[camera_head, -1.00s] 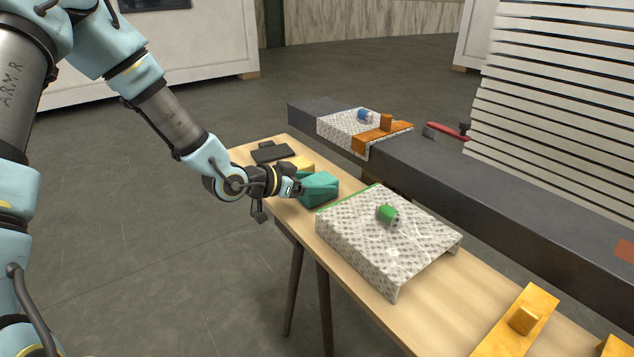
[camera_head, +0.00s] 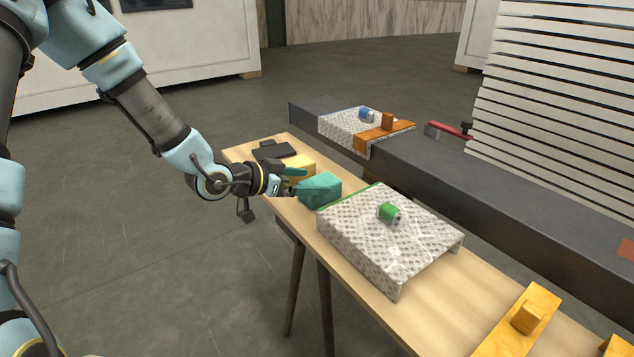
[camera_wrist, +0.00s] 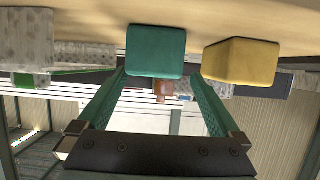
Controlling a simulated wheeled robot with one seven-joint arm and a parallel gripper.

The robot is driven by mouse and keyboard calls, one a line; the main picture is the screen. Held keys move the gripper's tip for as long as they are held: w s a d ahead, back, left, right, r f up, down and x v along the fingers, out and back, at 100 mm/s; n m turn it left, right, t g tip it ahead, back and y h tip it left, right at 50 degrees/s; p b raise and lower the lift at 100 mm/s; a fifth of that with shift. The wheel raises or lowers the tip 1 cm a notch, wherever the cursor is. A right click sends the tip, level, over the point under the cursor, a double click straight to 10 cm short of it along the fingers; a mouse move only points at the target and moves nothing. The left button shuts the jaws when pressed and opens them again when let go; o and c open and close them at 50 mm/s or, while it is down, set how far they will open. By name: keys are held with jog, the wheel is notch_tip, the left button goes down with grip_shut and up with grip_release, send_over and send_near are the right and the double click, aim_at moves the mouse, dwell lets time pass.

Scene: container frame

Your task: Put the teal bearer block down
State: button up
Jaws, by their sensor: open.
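The teal bearer block (camera_head: 320,190) rests on the wooden table (camera_head: 440,292), left of the patterned metal plate with a green knob. In the wrist view the teal block (camera_wrist: 156,52) stands ahead of the jaws, its near end facing the camera. My gripper (camera_head: 296,182) is at the table's near edge, on the left side of the block. Its two teal fingers are spread apart with nothing between them, and in the wrist view the open gripper (camera_wrist: 155,92) points at the block. The block looks clear of the palm.
A yellow block (camera_head: 301,165) sits close beside the teal one. A dark flat item (camera_head: 275,151) lies at the table's far end. The patterned plate (camera_head: 370,245) stands close on the right. A dark beam (camera_head: 450,160) runs behind, carrying another patterned plate with an orange piece (camera_head: 383,137).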

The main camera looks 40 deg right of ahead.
jog(key=v, duration=0.8)
jog(key=shift+a, duration=0.35)
jog(key=shift+r, duration=0.1)
jog(key=w+a+f+n+t+y, duration=0.1)
jog(key=w+a+n+t+y, duration=0.3)
jog(key=a, duration=0.8)
jog(key=w+a+f+n+t+y, duration=0.1)
jog(key=w+a+f+n+y, duration=0.1)
jog(key=w+a+n+y, duration=0.65)
jog(key=s+a+r+n+g, duration=0.1)
jog(key=s+a+r+n, duration=0.15)
jog(key=s+a, duration=0.4)
jog(key=s+a+r+n+g, duration=0.2)
jog(key=s+a+n, duration=0.15)
jog(key=a, duration=0.65)
jog(key=shift+m+y, duration=0.35)
jog(key=shift+m, duration=0.2)
notch_tip(320, 180, up, 5)
jog(key=p, duration=0.5)
jog(key=shift+r, duration=0.2)
